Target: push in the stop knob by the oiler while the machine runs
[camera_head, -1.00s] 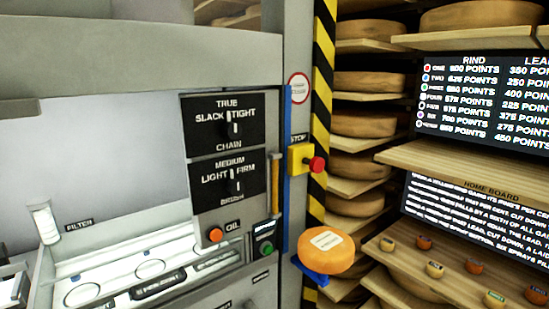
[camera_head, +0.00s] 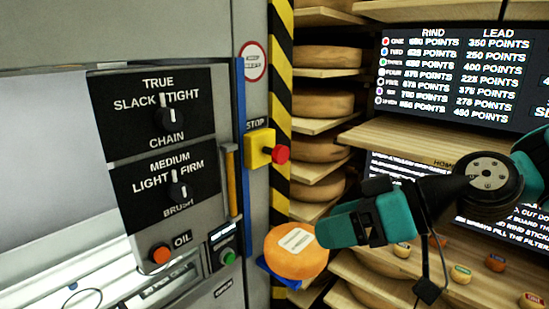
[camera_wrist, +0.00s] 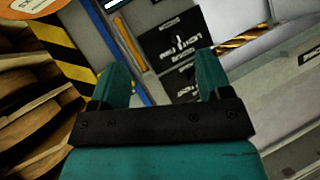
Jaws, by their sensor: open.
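The red stop knob (camera_head: 281,154) sticks out of a yellow box (camera_head: 259,149) under the word STOP, beside the hazard-striped post. An orange-red button (camera_head: 160,253) is marked OIL on the machine's front, lower left of the knob. My teal gripper (camera_head: 338,223) is below and to the right of the knob in the head view, apart from it, overlapping the edge of an orange cheese wheel. In the wrist view my gripper (camera_wrist: 160,70) shows two spread fingers with nothing between them. I cannot make out the knob in the wrist view.
The orange wheel (camera_head: 292,252) sits on a blue holder beside the post. Dials for chain (camera_head: 172,117) and brush (camera_head: 180,191), a green button (camera_head: 228,257) and a yellow handle (camera_head: 233,181) are on the machine. Shelves of cheese wheels (camera_head: 325,104) stand behind my arm.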

